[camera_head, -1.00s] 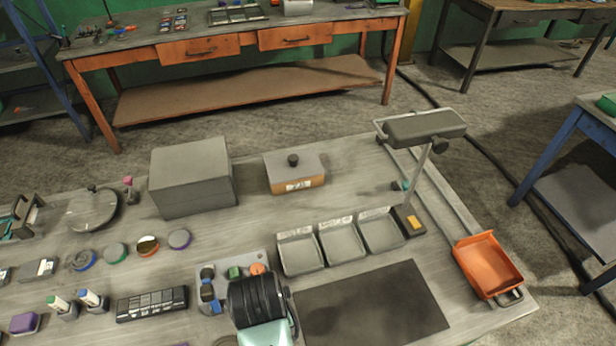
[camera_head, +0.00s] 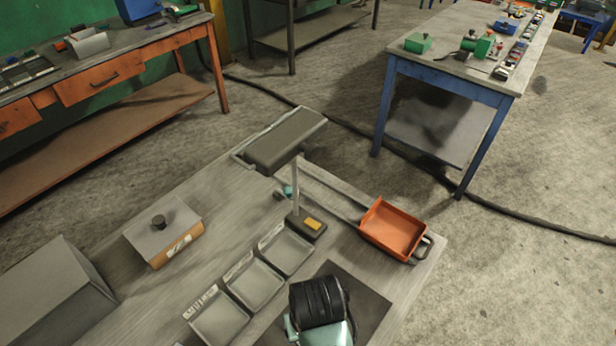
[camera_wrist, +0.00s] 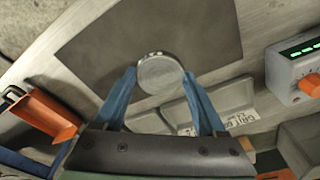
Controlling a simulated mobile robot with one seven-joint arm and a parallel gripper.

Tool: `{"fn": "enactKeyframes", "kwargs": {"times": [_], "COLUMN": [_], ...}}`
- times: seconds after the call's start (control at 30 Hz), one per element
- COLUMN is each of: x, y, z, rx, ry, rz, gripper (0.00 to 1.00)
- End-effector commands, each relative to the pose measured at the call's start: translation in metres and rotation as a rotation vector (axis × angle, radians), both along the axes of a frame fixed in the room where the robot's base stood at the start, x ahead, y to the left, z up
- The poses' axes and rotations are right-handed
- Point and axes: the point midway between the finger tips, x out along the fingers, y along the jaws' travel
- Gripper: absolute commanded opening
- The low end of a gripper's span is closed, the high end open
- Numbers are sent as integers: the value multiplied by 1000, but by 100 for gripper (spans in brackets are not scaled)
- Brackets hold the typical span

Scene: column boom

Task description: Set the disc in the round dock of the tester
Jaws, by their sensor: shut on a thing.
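The disc, round and silver-grey with a bright rim, shows in the wrist view (camera_wrist: 160,78) between the blue fingers of my gripper (camera_wrist: 160,74). The fingers are shut on its sides. The dark mat (camera_wrist: 105,35) lies beyond the disc in that view. A pale device with green lights and an orange knob, seemingly the tester (camera_wrist: 288,72), stands at the right edge, apart from the disc and partly cut off. Its round dock cannot be made out. In the head view, my dark wrist hides the fingers and disc.
An orange bin (camera_head: 393,229) sits at the right edge. A box with a black knob (camera_head: 163,236) and a large grey box (camera_head: 50,295) stand at left. The mat's visible part is bare.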

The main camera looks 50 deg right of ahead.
Motion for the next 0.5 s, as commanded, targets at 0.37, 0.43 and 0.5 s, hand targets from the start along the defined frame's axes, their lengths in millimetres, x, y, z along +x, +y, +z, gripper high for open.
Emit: {"fn": "enactKeyframes", "kwargs": {"times": [0.37, 0.43, 0.5], "x": [0, 0, 0], "y": [1, 1, 1], "z": [-51, -62, -71], "rx": [1, 2, 1], "ry": [1, 1, 1], "rz": [2, 2, 2], "gripper": [0, 0, 0]}}
